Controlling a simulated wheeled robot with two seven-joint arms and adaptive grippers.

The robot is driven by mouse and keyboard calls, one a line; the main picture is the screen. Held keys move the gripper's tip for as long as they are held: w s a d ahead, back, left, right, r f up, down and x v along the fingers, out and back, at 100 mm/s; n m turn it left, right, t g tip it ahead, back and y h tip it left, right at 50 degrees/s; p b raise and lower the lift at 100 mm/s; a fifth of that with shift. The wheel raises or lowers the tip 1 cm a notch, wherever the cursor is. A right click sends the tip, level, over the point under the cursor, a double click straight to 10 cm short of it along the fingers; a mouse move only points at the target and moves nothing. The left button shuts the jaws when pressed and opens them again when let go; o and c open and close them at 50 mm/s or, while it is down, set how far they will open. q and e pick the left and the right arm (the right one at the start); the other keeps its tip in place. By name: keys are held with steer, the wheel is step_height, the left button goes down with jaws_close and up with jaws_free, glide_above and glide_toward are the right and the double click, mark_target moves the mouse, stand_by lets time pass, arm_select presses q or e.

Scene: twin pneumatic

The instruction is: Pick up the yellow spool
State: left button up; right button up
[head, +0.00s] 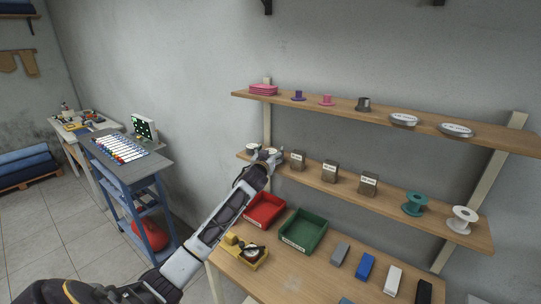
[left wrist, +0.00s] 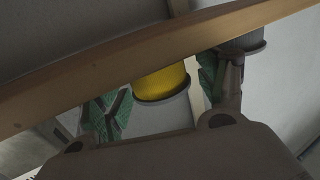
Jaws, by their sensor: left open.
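The yellow spool (left wrist: 162,83) shows in the left wrist view as a yellow band above a grey rim. The wooden shelf edge (left wrist: 130,66) crosses in front of its upper part. My left gripper (left wrist: 158,98) is open, with a green-padded finger on each side of the spool in that picture. I cannot tell whether either finger touches it. In the head view my left gripper (head: 263,160) is at the left end of the middle shelf (head: 310,178), and I cannot make out the yellow spool there. My right gripper is not in view.
A dark grey spool (left wrist: 240,45) stands right of the yellow one in the left wrist view. Several brown boxes (head: 330,171), a teal spool (head: 415,204) and a white spool (head: 462,219) share the shelf. Below are a red bin (head: 263,211) and a green bin (head: 303,231).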

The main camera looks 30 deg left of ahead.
arm_select(q)
steer(key=shift+w, duration=0.15)
steer(key=shift+c, duration=0.2)
steer(key=c, duration=1.2)
